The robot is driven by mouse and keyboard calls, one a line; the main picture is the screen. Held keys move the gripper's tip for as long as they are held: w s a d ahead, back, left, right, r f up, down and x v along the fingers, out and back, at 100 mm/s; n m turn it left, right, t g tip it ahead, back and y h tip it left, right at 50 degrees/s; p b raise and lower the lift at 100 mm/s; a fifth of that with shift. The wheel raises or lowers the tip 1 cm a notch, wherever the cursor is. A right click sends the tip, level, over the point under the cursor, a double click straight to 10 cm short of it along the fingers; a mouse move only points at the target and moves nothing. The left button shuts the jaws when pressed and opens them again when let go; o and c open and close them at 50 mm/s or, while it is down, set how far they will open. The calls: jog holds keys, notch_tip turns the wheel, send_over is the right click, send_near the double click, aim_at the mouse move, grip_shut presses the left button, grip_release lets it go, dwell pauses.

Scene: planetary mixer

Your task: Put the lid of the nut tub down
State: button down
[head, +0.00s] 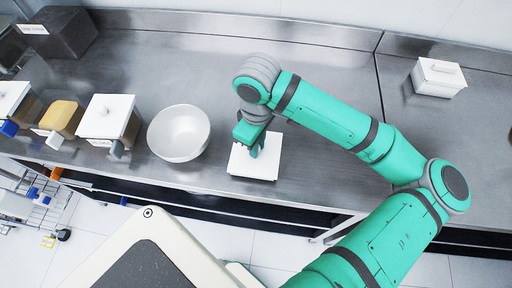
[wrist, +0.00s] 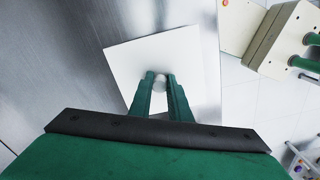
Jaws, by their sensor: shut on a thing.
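My gripper (head: 257,153) is shut on the round knob of a square white lid (head: 240,164), at the front of the steel counter, right of the white bowl. In the wrist view my gripper (wrist: 160,84) has its two green fingers on either side of the knob, and the lid (wrist: 125,62) looks roughly flat. I cannot tell whether the lid touches the counter. The lidless tub with tan contents (head: 62,116), likely the nut tub, stands at the left between two lidded tubs.
The white bowl (head: 178,134) is left of the lid. Lidded tubs (head: 108,116) (head: 12,97) flank the open one. A dark box (head: 64,32) stands at the back left, a white lidded container (head: 437,77) at the right. The counter (head: 190,65) is clear behind the lid.

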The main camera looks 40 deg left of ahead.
jog(key=shift+a+f, duration=0.1)
jog(key=shift+f, duration=1)
jog(key=shift+f, duration=0.2)
jog(key=c, duration=1.7)
grip_release()
jog(key=shift+o, duration=0.2)
jog(key=shift+r, duration=0.1)
notch_tip(320, 180, up, 12)
jog(key=shift+a+f, duration=0.1)
jog(key=shift+f, duration=0.15)
jog(key=shift+r, duration=0.4)
